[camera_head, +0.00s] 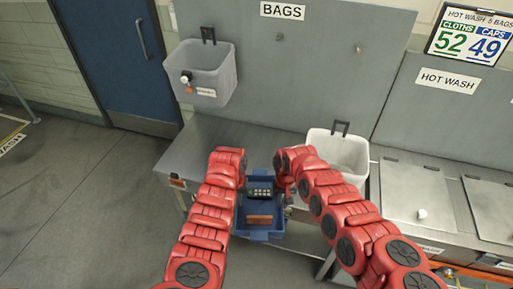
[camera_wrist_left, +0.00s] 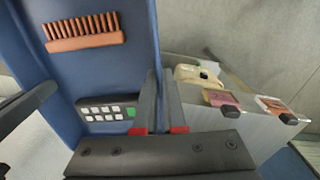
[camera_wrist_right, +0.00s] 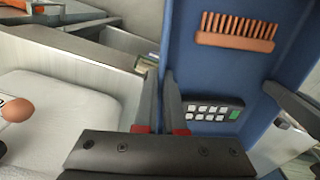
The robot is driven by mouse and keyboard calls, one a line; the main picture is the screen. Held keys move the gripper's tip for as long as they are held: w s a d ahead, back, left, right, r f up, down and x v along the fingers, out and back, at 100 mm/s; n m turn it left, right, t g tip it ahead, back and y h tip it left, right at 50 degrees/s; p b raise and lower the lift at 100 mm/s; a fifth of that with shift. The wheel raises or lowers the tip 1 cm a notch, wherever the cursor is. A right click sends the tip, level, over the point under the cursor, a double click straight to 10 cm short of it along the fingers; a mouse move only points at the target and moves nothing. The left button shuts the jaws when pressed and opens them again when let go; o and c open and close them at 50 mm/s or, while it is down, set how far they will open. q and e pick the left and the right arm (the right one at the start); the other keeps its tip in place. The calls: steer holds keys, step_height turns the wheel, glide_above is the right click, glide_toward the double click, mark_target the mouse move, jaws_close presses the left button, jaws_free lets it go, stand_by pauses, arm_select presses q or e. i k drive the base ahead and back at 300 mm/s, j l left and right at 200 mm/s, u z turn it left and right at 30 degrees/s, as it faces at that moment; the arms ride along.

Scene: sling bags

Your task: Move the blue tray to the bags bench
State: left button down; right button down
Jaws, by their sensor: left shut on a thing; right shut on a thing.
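The blue tray (camera_head: 261,234) is in front of my body, over or near the front edge of the grey bags bench (camera_head: 218,138); I cannot tell its exact height. In it lie a brown brush (camera_wrist_left: 84,31) and a dark device with pale keys and a green key (camera_wrist_right: 212,109). My left gripper (camera_head: 242,176) is shut on the tray's left wall, and in the left wrist view its fingers (camera_wrist_left: 158,120) pinch the rim. My right gripper (camera_head: 287,181) is shut on the right wall, its fingers (camera_wrist_right: 172,120) at the rim.
Another pale bin (camera_head: 340,157) stands at the bench's right, close to my right arm. The hot wash counter (camera_head: 420,195) is further right.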

mark_target(253, 161)
steer(key=i+j+z, duration=0.15)
steer(key=i+j, duration=0.15)
steer(key=i+j+z, duration=0.2)
steer(key=j, duration=0.3)
steer(key=i+j+z, duration=0.15)
steer(key=i+j, duration=0.2)
steer(key=j, duration=0.1)
